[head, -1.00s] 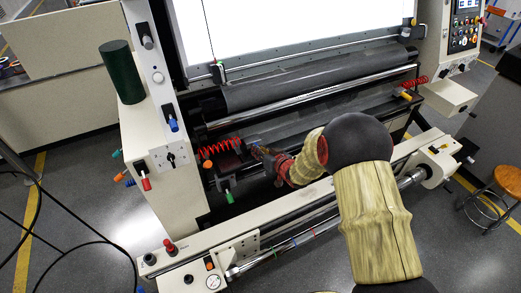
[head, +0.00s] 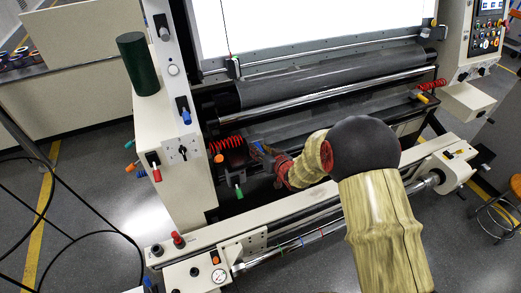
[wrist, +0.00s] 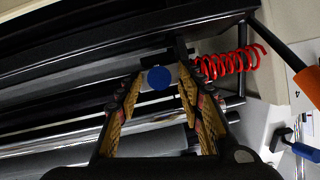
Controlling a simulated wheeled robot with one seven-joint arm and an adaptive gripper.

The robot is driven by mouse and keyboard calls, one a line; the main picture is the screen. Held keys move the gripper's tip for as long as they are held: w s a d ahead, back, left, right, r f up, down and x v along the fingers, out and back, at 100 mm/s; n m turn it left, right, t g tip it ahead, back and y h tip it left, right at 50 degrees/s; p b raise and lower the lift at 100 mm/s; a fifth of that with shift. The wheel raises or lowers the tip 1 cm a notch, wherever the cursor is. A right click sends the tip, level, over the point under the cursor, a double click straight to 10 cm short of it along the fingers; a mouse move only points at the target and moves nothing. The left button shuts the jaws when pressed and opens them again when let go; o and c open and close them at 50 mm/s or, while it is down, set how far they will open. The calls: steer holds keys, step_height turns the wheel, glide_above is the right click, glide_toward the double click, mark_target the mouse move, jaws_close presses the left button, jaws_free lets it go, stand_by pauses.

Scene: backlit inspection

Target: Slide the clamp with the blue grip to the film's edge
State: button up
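The clamp's round blue grip (wrist: 158,78) sits between my two fingertips in the wrist view, with pale clamp parts beside it. My gripper (wrist: 160,86) has a patterned finger close against each side and looks shut on the grip. The contact faces are hidden. In the head view my gripper (head: 262,151) is at the left end of the lower rail, right of a red spring (head: 225,142), with a bit of blue showing at its tips. The film's edge is not clear in either view; a grey sheet (head: 300,122) spans the rollers behind.
An orange knob (head: 219,159) and a green handle (head: 239,192) are left of my gripper. A white side post (head: 168,130) bounds the left. A long roller rail (head: 320,232) crosses in front. The bright panel (head: 310,30) stands behind.

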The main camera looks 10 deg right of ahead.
steer(key=v, duration=1.2)
stand_by(0.5)
